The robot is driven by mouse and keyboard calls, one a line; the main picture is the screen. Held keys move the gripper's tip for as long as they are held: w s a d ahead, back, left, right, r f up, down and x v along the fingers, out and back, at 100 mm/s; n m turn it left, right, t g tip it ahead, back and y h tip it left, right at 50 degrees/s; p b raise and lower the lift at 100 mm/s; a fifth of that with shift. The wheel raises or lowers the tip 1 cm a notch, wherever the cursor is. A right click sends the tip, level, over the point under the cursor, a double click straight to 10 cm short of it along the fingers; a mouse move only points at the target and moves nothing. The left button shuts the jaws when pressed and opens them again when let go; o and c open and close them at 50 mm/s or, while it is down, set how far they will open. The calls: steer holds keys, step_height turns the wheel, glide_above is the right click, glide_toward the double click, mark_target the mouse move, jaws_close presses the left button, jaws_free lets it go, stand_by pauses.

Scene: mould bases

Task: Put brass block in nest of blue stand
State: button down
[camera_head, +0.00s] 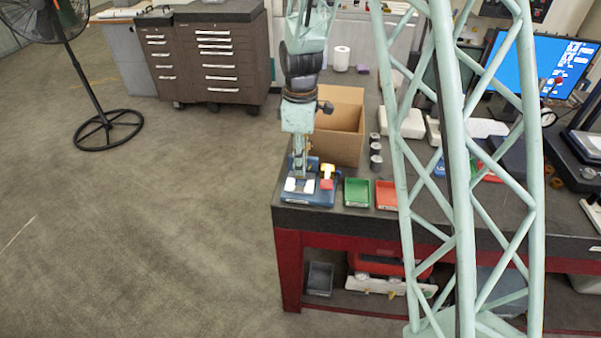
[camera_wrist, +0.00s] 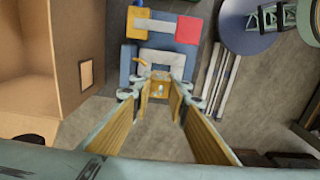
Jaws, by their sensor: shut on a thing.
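My gripper (camera_wrist: 160,90) is shut on a small brass block (camera_wrist: 159,91), which shows between its fingertips in the wrist view. In the head view my gripper (camera_head: 300,173) hangs pointing down over the back left of the blue stand (camera_head: 318,201). The blue stand also shows in the wrist view (camera_wrist: 127,65), just beyond the fingertips, with white, yellow and red pieces on it. The block is too small to make out in the head view. I cannot tell whether it touches the stand, and the nest under it is not clear.
An open cardboard box (camera_head: 345,130) stands right behind the stand, and at the left in the wrist view (camera_wrist: 95,30). A green tray (camera_head: 356,192) and a red tray (camera_head: 387,196) lie to the right. The table's left edge is close.

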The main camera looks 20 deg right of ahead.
steer(key=shift+f, duration=0.1)
steer(key=shift+f, duration=1.75)
steer(key=shift+f, duration=0.15)
steer(key=c, duration=2.8)
jaws_free()
steer(key=shift+r, duration=0.2)
step_height(320, 180, up, 11)
steer(key=shift+f, duration=0.1)
steer(key=shift+r, duration=0.55)
